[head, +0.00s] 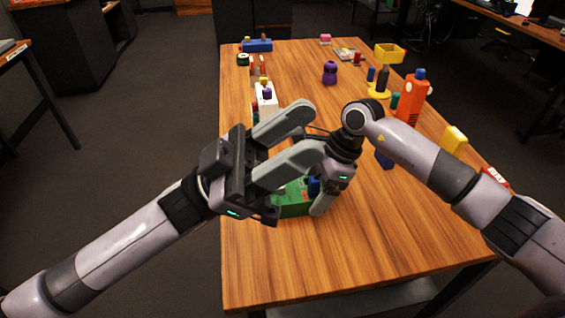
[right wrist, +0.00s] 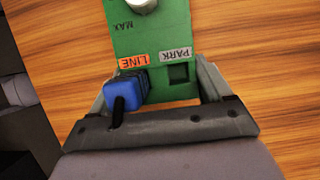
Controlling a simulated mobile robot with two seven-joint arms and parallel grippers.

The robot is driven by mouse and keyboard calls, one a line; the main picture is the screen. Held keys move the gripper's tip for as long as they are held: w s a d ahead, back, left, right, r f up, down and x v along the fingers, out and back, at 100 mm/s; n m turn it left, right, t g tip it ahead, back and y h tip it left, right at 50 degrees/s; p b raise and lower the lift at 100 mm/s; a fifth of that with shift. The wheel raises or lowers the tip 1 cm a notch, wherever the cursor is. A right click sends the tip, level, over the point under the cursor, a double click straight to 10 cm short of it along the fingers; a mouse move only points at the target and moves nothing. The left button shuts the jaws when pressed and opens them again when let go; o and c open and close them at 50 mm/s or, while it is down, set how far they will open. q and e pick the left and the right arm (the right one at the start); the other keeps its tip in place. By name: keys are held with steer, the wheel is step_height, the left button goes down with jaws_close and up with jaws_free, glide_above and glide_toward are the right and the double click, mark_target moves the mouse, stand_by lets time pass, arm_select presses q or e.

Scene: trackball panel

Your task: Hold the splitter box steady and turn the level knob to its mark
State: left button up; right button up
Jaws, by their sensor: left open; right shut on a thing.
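The splitter box is a green box on the wooden table, partly hidden under my grippers in the head view (head: 292,200); its labelled face shows in the right wrist view (right wrist: 157,45). The level knob (right wrist: 143,5) is pale, at the top edge of that view and cut off, near the word MAX. A blue plug (right wrist: 122,92) sits by the orange LINE label, beside an empty square socket marked PARK.
A white item (head: 266,103), a purple object (head: 330,73) and a blue box (head: 257,45) stand farther back. An orange bottle-like object (head: 411,98) and a yellow block (head: 454,139) stand along the right edge. The table's front part (head: 350,260) is clear.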

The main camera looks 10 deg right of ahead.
arm_select(q)
steer(key=w+f+m+t+y, duration=0.2)
steer(key=f+m+t, duration=0.3)
steer(key=f, duration=0.2)
steer(key=w+f+m+t+y, duration=0.25)
steer(key=f+m+t, duration=0.2)
steer(key=f, duration=0.25)
steer(key=w+a+f+m+t+y, duration=0.1)
steer(key=a+f+m+t+y, duration=0.1)
steer(key=f+m, duration=0.1)
steer(key=w+a+f+m+t+y, duration=0.1)
steer(key=a+f+m+t+y, duration=0.1)
steer(key=f+m+t, duration=0.1)
steer(key=w+a+f+m+t+y, duration=0.1)
steer(key=a+f+m+t+y, duration=0.1)
steer(key=m, duration=0.3)
steer(key=shift+w+a+f+t, duration=0.15)
steer(key=shift+a+f+t, duration=0.45)
steer(key=shift+f, duration=0.2)
steer(key=shift+w+a+f+m+t+y, duration=0.15)
steer(key=shift+a+m+y, duration=0.1)
steer(key=shift+m, duration=0.25)
steer(key=shift+w+a+f+m+t+y, duration=0.1)
steer(key=shift+a+f+m, duration=0.1)
steer(key=shift+m, duration=0.25)
steer(key=shift+x, duration=5.9)
jaws_close()
